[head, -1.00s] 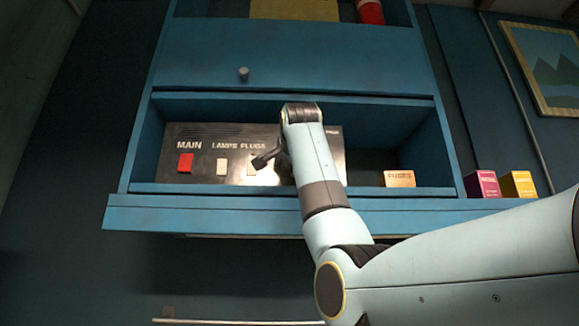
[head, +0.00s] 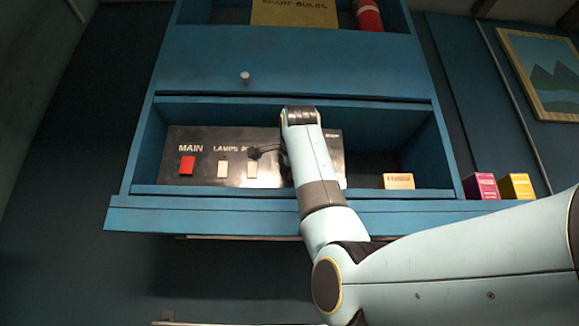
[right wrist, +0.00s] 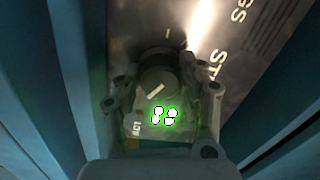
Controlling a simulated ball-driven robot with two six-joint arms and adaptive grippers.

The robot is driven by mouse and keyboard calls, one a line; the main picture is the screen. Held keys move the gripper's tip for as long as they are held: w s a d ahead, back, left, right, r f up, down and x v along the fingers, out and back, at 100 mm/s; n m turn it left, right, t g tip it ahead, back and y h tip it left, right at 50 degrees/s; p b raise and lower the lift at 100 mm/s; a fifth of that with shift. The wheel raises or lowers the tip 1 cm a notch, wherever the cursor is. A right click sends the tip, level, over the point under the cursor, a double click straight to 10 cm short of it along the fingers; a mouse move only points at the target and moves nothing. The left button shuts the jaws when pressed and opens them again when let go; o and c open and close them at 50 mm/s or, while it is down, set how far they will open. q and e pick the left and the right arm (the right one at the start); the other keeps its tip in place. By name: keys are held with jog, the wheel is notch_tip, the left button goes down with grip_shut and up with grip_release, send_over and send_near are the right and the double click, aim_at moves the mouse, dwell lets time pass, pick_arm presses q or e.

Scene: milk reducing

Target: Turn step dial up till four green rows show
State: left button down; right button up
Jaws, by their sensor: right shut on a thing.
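The step dial (right wrist: 165,80) is a grey round knob with a white pointer line, seen in the right wrist view. The line slants from lower left to upper right. My right gripper (right wrist: 158,90) is shut on the dial, with a finger at each side. Several bright green-haloed lights (right wrist: 165,116) glow just below the dial in that view; I cannot make out rows. In the head view my right gripper (head: 268,152) is at the black panel (head: 200,140), and my wrist hides the dial. My left gripper is in neither view.
The panel stands in a blue cabinet niche (head: 400,120), with a red main switch (head: 187,165) and two pale switches (head: 222,169) left of my gripper. A small tan box (head: 399,181) is at right in the niche. Purple (head: 480,186) and yellow (head: 517,186) boxes stand outside.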

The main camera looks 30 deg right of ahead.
jog(key=shift+r, duration=0.2)
jog(key=o, duration=1.2)
jog(key=shift+w+f, duration=0.2)
jog(key=shift+s, duration=0.15)
jog(key=v, duration=1.1)
jog(key=shift+s+a, duration=0.15)
jog(key=shift+s, duration=0.2)
